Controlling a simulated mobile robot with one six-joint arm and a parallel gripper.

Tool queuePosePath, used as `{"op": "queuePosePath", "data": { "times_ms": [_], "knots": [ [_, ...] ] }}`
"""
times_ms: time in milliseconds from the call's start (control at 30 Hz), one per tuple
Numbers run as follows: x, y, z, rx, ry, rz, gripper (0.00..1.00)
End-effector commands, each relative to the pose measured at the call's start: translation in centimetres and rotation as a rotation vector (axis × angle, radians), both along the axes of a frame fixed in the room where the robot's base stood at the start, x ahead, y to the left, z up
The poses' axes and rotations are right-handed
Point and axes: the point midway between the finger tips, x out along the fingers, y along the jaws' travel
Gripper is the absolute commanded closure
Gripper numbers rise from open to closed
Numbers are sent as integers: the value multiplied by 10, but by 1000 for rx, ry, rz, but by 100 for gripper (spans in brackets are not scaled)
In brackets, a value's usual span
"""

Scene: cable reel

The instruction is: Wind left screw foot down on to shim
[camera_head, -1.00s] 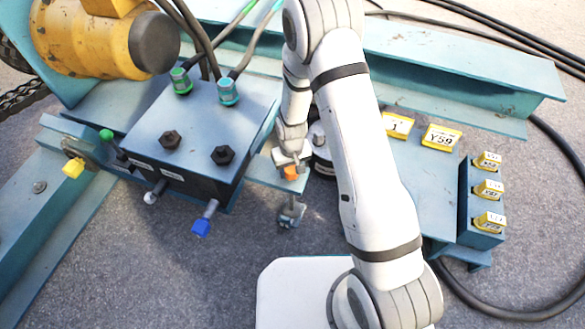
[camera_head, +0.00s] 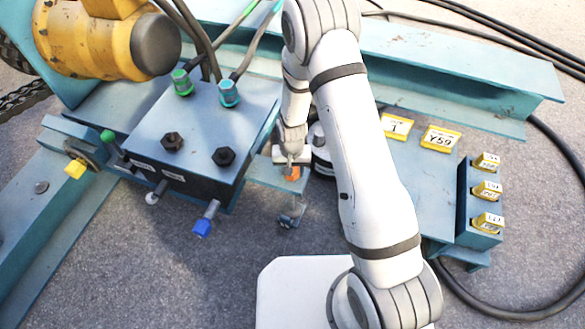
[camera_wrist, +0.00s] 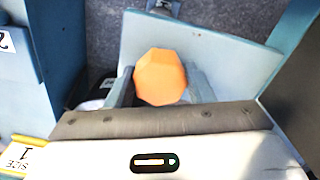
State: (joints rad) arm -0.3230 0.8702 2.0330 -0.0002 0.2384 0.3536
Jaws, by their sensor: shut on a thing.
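The left screw foot has an orange faceted head (camera_wrist: 160,78), which sits between the two fingers of my gripper (camera_wrist: 160,88) in the wrist view. My gripper is shut on this head. In the head view the orange head (camera_head: 292,174) shows just below my gripper (camera_head: 290,165), over a blue bracket plate (camera_head: 262,175). Below the plate, the lower part of the foot (camera_head: 291,214) hangs near the ground. I cannot tell the shim apart or see whether the foot touches it.
A blue valve block (camera_head: 200,115) with hoses and bolts stands just left of my gripper. A dark and white cylinder (camera_head: 321,150) is close on the right. Yellow tags (camera_head: 441,138) and a blue block with yellow-tagged pieces (camera_head: 480,205) lie farther right.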

Motion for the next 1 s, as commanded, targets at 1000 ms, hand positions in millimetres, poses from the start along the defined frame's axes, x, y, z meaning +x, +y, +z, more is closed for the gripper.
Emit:
{"op": "queuePosePath", "data": {
  "times_ms": [1000],
  "knots": [
    [0,-1,0,-1,1,-678,75]
  ]
}}
